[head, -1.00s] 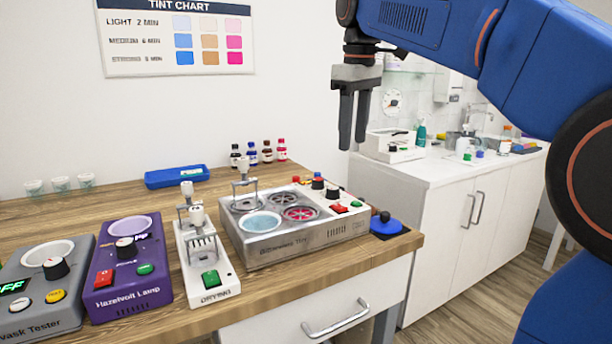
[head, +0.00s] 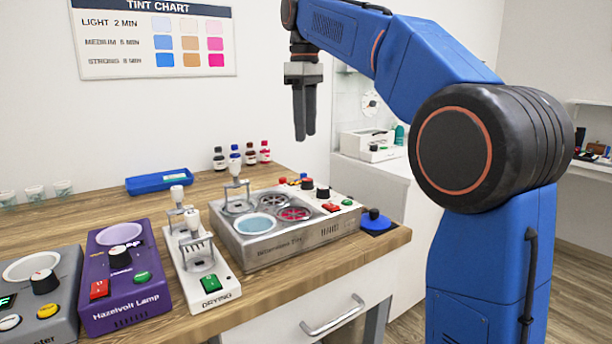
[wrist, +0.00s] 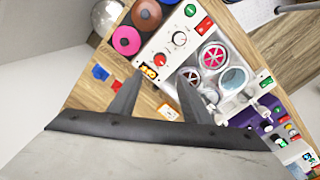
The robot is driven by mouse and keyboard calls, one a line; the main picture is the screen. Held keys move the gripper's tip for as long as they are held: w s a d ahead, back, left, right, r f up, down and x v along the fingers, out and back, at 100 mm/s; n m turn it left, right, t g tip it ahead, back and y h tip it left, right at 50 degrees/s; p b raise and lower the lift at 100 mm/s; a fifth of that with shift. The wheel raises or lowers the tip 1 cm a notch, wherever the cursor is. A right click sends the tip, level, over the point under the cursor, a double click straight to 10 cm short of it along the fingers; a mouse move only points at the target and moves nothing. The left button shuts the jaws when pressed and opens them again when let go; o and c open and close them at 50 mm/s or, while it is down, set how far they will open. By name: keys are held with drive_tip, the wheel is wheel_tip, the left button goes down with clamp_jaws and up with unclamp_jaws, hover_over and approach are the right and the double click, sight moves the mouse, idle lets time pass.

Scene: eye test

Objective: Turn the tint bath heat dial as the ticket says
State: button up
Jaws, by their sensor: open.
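The tint bath is a grey metal box (head: 290,250) on the wooden bench, with round wells, one of blue liquid. It also shows in the wrist view (wrist: 223,45). Its white panel carries a black dial with a pale cap (wrist: 180,38) and a red-topped dial (wrist: 160,60). Which one is the heat dial I cannot tell. Beside the red-topped dial is a small orange display (wrist: 149,71), too small to read. In the head view a black dial (head: 322,192) shows. My gripper (head: 305,138) is open and empty, pointing down, well above the bath's far side. No readable ticket shows.
A drying stand (head: 211,283), purple lamp (head: 125,295) and grey tester (head: 45,315) stand left of the bath. A blue tray (head: 158,181) and several bottles (head: 219,158) are behind. A blue pad (head: 377,228) lies at the bench's right end.

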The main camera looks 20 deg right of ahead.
sight(307, 180)
drive_tip(key=f, duration=1.2)
drive_tip(key=shift+w+d+f, duration=0.15)
drive_tip(key=shift+d+f, duration=0.05)
drive_tip(key=shift+f, duration=0.2)
drive_tip(key=c, duration=1)
